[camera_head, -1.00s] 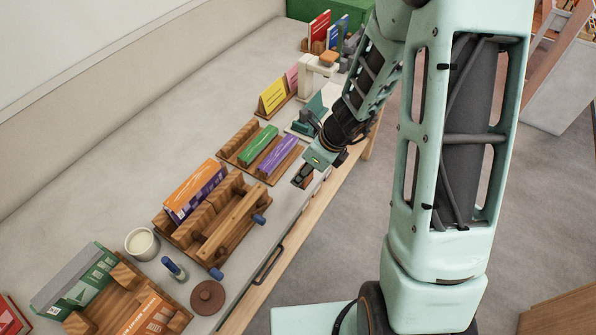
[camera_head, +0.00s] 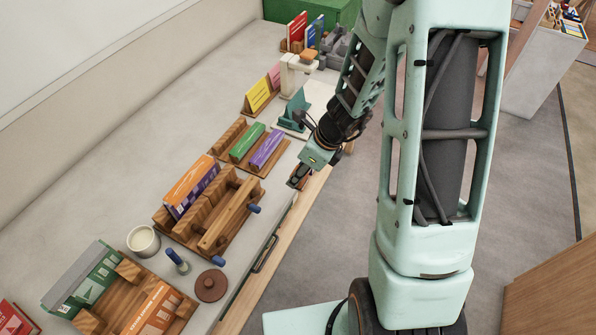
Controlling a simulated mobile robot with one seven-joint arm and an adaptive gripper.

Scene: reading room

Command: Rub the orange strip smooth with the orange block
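An orange strip (camera_head: 190,182) shows along the top of a book-like piece with purple below it, held upright in a wooden rack (camera_head: 163,217) on the bench. A small orange block (camera_head: 309,55) appears to sit on a cream stand near the far end; I cannot tell whether it is the task's block. Another orange piece (camera_head: 155,312) lies in a wooden holder at the near end. My gripper (camera_head: 298,183) points down by the bench's front edge, right of the purple piece (camera_head: 267,150). Its fingers are small and dark, and I cannot tell whether they hold anything.
A green piece (camera_head: 247,141) shares a wooden rack with the purple one. A yellow card (camera_head: 258,95) and a teal stand (camera_head: 294,110) are beyond. A cream cup (camera_head: 143,241), blue-handled tool (camera_head: 178,261) and brown disc (camera_head: 211,285) stand nearby. The bench's back strip is clear.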

